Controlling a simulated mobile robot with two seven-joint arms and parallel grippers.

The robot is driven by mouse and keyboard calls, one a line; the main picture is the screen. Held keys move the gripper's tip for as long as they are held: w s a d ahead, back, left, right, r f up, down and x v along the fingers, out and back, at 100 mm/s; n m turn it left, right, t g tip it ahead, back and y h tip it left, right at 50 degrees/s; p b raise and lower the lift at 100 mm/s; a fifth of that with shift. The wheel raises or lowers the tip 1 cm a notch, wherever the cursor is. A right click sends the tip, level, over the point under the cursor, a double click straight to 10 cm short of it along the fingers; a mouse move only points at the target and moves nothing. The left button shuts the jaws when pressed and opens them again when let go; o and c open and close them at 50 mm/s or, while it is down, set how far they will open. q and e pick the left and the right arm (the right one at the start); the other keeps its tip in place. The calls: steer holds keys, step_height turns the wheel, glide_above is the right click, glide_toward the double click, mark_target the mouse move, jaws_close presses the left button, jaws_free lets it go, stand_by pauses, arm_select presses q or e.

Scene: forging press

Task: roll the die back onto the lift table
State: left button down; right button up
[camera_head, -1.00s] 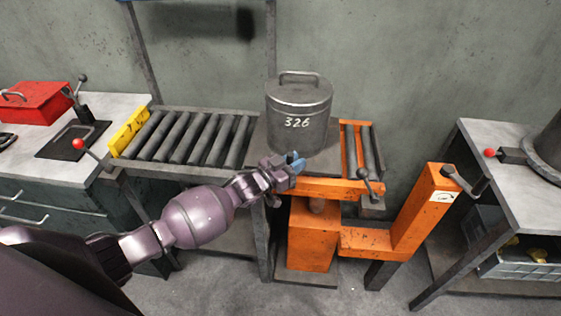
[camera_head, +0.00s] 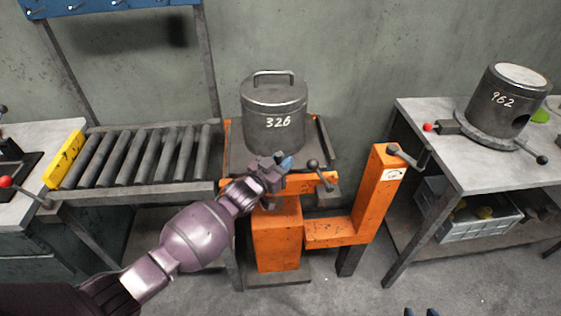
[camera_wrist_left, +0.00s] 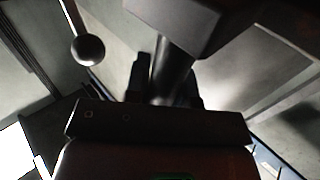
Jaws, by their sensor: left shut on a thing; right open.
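The die (camera_head: 273,115) is a grey cylinder marked 326 with a handle on top. It stands upright on a grey base plate on the orange lift table (camera_head: 277,232). My left gripper (camera_head: 284,163) is at the front edge of the plate, below the die. It is shut on a dark round bar (camera_wrist_left: 172,72), which runs up to a grey block in the left wrist view; the fingers hide its end. My right gripper (camera_head: 421,312) shows only its two dark, parted tips at the bottom edge.
A roller conveyor (camera_head: 140,157) with a yellow end stop (camera_head: 64,160) adjoins the lift table on the left. A black-knobbed lever (camera_head: 315,166) stands close to my left gripper. A bench (camera_head: 420,125) on the right carries another die (camera_head: 505,100) marked 962.

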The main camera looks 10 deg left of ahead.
arm_select(q)
steer(key=c, duration=1.2)
jaws_free()
steer(key=shift+d+r, duration=0.15)
steer(key=shift+d, duration=0.25)
steer(key=shift+o, duration=1.2)
steer(key=shift+w+d, duration=0.1)
steer(key=shift+d, duration=0.05)
steer(key=shift+a, duration=0.2)
steer(key=shift+a, duration=0.1)
steer(key=shift+s+a+f, duration=0.1)
steer(key=shift+s+f, duration=0.1)
steer(key=shift+s, duration=0.15)
steer(key=v, duration=1)
